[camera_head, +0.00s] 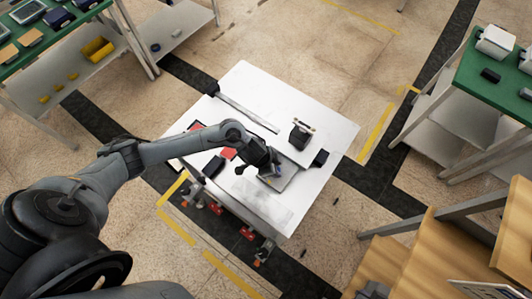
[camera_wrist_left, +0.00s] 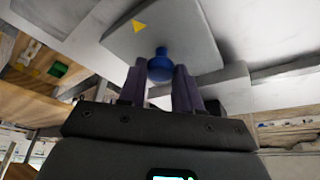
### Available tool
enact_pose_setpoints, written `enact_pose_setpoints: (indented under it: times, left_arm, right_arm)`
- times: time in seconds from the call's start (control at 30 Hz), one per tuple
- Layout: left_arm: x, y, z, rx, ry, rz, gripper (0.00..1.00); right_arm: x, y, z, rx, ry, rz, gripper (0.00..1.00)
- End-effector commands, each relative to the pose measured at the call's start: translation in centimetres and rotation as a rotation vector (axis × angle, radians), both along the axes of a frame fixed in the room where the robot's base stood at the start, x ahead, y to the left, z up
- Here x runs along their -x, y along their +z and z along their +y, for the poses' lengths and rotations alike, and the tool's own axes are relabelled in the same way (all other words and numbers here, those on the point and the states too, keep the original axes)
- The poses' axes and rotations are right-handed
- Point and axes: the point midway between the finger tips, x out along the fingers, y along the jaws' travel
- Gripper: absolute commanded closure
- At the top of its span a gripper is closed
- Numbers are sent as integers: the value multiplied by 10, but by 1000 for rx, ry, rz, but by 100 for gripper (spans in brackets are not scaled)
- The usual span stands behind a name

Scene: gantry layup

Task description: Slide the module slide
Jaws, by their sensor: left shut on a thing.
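The module slide looks like a light grey plate (camera_head: 286,181) on the white table in the head view. In the left wrist view the plate (camera_wrist_left: 195,30) carries a yellow triangle mark and a blue knob (camera_wrist_left: 160,66). My left gripper (camera_head: 270,171) reaches in from the left over the plate. Its fingers (camera_wrist_left: 159,77) stand on either side of the blue knob and are shut on it. In the head view the gripper hides part of the plate and most of the knob. My right gripper is not in view.
The white table (camera_head: 245,85) also bears a long grey rail (camera_head: 247,113), a dark block (camera_head: 300,137), a small black box (camera_head: 320,158) and a black item (camera_head: 213,166) near red pieces. Green-topped benches (camera_head: 475,75) stand apart at upper left and right.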

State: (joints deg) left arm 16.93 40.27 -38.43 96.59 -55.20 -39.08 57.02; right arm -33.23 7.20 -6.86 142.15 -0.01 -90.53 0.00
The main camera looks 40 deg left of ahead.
Motion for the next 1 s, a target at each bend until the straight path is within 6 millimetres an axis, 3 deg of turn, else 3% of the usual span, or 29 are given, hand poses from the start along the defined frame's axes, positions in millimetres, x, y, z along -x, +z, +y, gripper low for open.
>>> enact_pose_setpoints:
  times: [0.4, 0.43, 0.6, 1.0]
  left_arm:
    - [-1, 1, -7, 7, -2, -3, 100]
    - [-1, 1, -7, 7, -2, -3, 65]
    - [-1, 1, -6, 5, -2, -2, 42]
    - [1, 7, -3, 2, -1, -1, 42]
  right_arm:
    - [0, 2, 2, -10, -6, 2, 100]
    - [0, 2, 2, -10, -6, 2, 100]
    - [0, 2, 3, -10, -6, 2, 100]
    - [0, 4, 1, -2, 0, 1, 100]
